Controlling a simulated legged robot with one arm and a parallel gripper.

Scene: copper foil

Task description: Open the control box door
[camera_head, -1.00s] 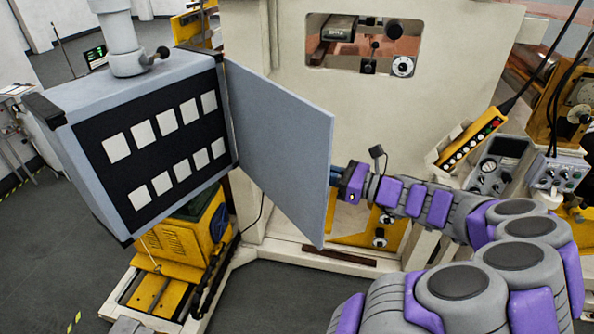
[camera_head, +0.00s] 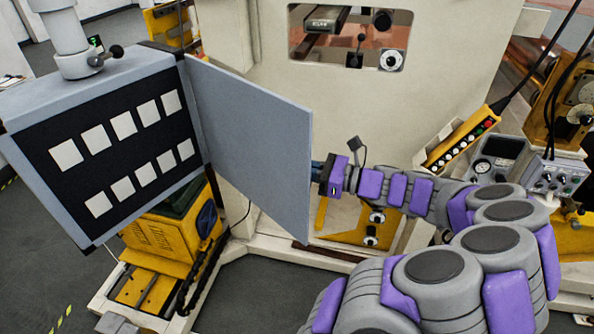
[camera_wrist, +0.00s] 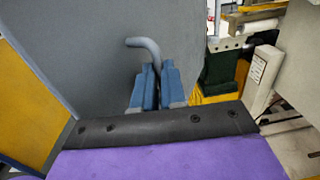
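The control box (camera_head: 28,112) is a grey case at the left, its black front panel (camera_head: 112,182) with rows of white squares exposed. Its flat grey door (camera_head: 255,145) stands swung out from the box's right side. The door also fills much of the wrist view (camera_wrist: 90,60). A bent grey handle (camera_wrist: 146,43) shows there, running down between the blue fingers of my gripper (camera_wrist: 160,68). The fingers are close together around it. In the head view my gripper (camera_head: 317,171) is at the door's outer edge, its fingertips partly hidden by the door.
A large cream machine (camera_head: 265,45) with a window stands behind the door. A yellow button pendant (camera_head: 460,138) and grey control units (camera_head: 555,178) are to the right. A yellow machine base (camera_head: 160,248) is below the box. Grey floor is open at lower left.

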